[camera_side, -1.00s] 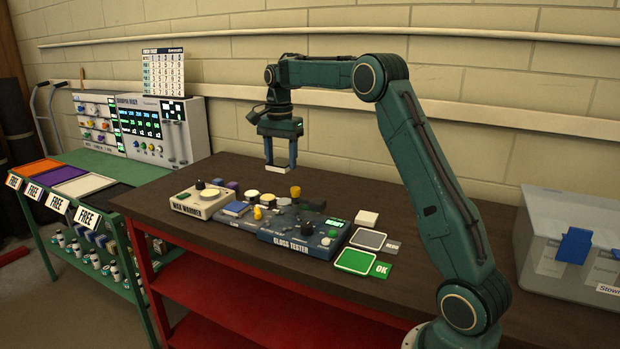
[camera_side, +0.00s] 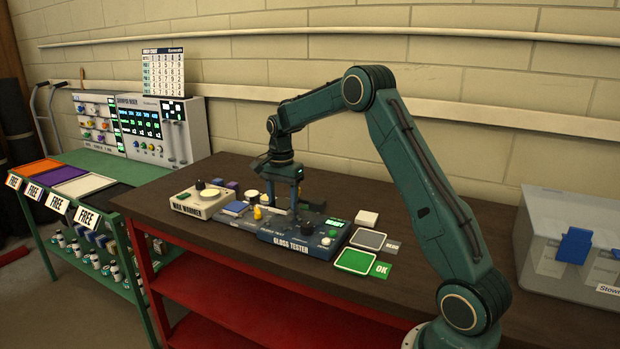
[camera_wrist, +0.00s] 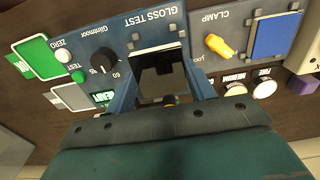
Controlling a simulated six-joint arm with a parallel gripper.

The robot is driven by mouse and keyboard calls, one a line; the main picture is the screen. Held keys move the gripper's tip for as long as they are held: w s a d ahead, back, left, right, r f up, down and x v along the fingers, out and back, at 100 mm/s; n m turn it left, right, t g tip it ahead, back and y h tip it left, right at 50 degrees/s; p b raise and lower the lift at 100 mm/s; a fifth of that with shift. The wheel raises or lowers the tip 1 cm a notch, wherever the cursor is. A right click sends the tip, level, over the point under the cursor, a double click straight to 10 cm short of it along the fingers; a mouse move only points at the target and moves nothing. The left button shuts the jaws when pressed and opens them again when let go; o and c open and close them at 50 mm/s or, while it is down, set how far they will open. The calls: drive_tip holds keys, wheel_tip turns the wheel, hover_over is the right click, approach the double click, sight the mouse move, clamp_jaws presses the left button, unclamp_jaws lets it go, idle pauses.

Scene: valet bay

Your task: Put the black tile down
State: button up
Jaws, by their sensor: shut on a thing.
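My gripper (camera_side: 283,207) is lowered over the blue gloss tester (camera_side: 298,250), at the end beside the clamp unit. In the wrist view my gripper (camera_wrist: 161,62) has its two fingers on either side of the black tile (camera_wrist: 158,84), shut on it. The tile lies at the tester's dark square place between light-coloured clips (camera_wrist: 155,27). I cannot tell whether its underside touches the tester. In the side view the fingers and tester parts mostly hide the tile. The gloss tester also shows in the wrist view (camera_wrist: 120,45), with its black knob.
The clamp unit with a yellow lever (camera_wrist: 219,45) and blue pad (camera_wrist: 272,36) stands close beside the fingers. A green OK pad (camera_side: 355,261), a grey pad (camera_side: 367,239) and a whitish block (camera_side: 367,217) lie right of the tester. The wax warmer (camera_side: 187,205) is left.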

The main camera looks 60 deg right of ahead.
sight(283, 203)
drive_tip(key=shift+f, duration=2)
drive_tip(key=shift+f, duration=0.15)
drive_tip(key=o, duration=1)
wheel_tip(283, 203, up, 11)
drive_tip(key=shift+r, duration=0.65)
